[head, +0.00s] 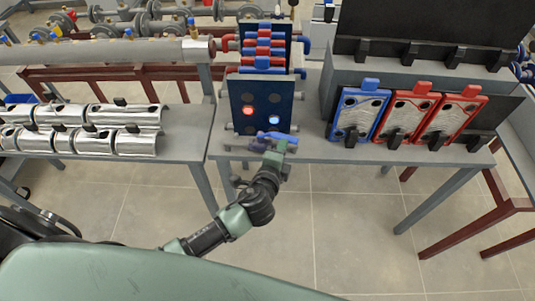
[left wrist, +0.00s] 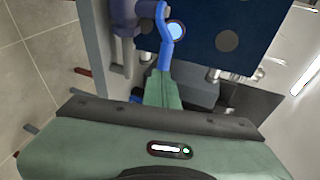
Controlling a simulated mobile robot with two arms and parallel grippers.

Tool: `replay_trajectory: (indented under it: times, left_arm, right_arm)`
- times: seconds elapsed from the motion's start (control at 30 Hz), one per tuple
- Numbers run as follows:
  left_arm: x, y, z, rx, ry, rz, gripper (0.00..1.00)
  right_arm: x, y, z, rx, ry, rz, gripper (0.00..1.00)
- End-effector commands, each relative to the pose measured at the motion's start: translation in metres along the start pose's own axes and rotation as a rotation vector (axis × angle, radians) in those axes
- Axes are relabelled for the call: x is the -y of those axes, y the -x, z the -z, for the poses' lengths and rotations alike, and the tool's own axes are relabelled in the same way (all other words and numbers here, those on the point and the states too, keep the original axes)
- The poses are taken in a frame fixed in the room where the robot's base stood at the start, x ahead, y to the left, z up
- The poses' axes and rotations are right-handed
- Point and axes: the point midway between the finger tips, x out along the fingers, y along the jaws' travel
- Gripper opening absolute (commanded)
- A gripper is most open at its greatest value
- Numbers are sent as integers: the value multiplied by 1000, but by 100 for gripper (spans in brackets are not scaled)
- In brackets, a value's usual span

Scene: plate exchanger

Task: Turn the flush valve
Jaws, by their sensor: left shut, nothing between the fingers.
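The flush valve has a blue lever handle (head: 278,136) at the lower front of the dark blue plate exchanger (head: 247,112). In the left wrist view the blue handle (left wrist: 165,50) runs down from a grey-blue pipe fitting (left wrist: 122,18). My left gripper (head: 273,146) is just in front of and below the handle. It also shows in the left wrist view (left wrist: 163,80), where its shut fingers end at the lower end of the handle. The fingers hold nothing. I cannot tell whether they touch the handle. My right gripper is not in view.
Blue and red plates (head: 405,115) stand in black holders on the grey bench to the right. Shiny metal half-shells (head: 85,142) lie on the bench to the left. The grey bench edge (head: 340,155) runs near my gripper. The tiled floor (head: 345,225) in front is clear.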

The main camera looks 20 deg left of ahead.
Motion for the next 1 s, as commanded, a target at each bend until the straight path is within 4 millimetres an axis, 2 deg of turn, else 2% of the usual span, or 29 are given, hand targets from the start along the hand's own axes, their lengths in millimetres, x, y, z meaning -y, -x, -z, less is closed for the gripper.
replay_trajectory:
  times: [0.4,1.0]
  left_arm:
    - [8,-21,10,22,8,4,0]
    - [9,-25,12,18,8,4,0]
  right_arm:
    - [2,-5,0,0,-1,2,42]
    - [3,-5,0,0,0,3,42]
